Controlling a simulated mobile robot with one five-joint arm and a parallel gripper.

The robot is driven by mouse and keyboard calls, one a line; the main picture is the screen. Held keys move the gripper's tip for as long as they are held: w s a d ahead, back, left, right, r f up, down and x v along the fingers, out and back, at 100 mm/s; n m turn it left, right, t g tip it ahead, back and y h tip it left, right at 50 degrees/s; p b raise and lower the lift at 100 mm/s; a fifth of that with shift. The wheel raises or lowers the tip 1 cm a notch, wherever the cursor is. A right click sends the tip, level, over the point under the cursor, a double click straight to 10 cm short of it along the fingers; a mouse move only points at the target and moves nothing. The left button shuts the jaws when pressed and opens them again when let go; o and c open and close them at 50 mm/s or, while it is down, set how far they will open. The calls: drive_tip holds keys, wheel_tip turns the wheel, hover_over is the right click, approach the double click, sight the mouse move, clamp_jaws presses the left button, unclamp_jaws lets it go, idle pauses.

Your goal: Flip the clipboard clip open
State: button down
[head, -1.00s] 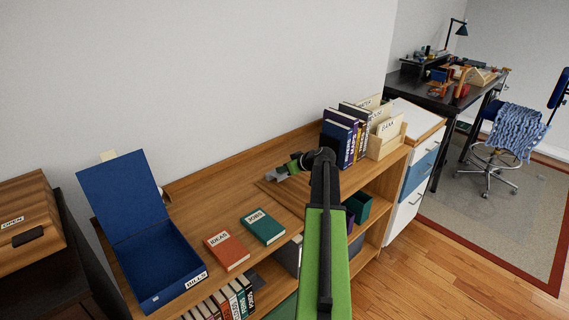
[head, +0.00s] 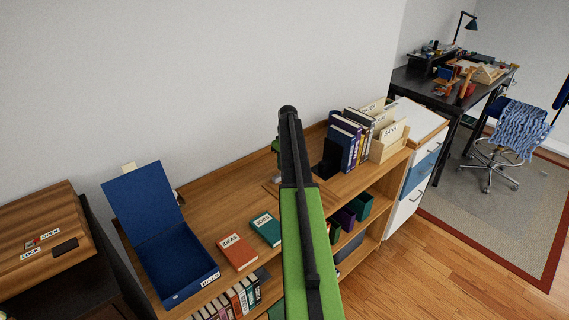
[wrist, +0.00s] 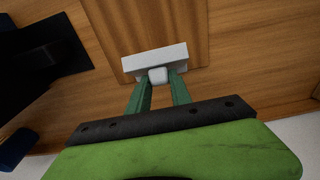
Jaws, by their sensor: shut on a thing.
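The clipboard (wrist: 140,20) is a brown board lying flat on the wooden shelf top, with its silver-white clip (wrist: 130,65) at the near edge in the wrist view. My gripper (wrist: 158,76) has its two green fingers pointing down, shut on the small pale tab in the middle of the clip. The clip's hinge side and the space under the tab are hard to see.
Left of the arm lie a teal book (head: 265,229), a red book (head: 237,251) and an open blue box (head: 168,258). Right of it stand upright books (head: 346,142) and a wooden file holder (head: 386,150).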

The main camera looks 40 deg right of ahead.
drive_tip(key=shift+w+g, duration=0.35)
drive_tip(key=shift+g, duration=0.25)
drive_tip(key=c, duration=1.2)
unclamp_jaws()
drive_tip(key=shift+o, duration=0.2)
drive_tip(key=shift+r, duration=0.1)
wheel_tip(320, 180, up, 17)
drive_tip(key=p, duration=1.7)
drive_tip(key=shift+w, duration=0.25)
